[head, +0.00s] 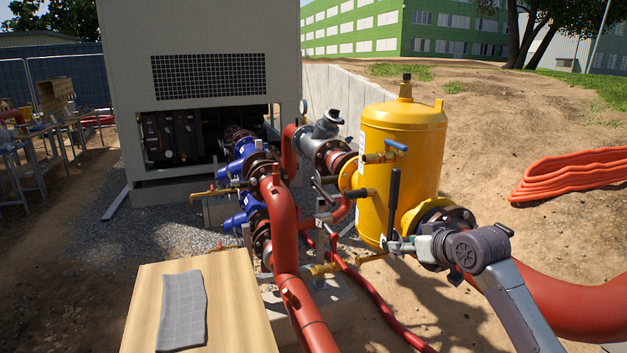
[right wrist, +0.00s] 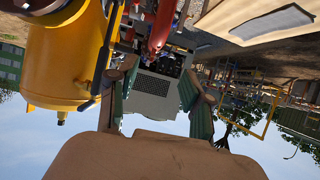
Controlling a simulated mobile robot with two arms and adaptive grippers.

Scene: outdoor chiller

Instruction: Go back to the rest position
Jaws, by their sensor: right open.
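My right gripper (head: 405,242) is in front of the lower part of the yellow tank (head: 402,135), at the right of the head view. Its fingers point left, close to the foot of an upright black lever (head: 393,203). In the right wrist view, which is upside down, the two fingers of the gripper (right wrist: 165,88) are spread with nothing held between them. The black lever (right wrist: 104,48) shows just outside the left finger there. I cannot tell whether finger and lever touch. My left gripper is in neither view.
A thick red pipe (head: 283,235) with blue valves (head: 243,160) stands left of the tank, before the grey chiller (head: 185,50). A wooden table (head: 232,300) bears a grey cloth (head: 182,310). An orange hose (head: 575,172) lies on bare ground at right.

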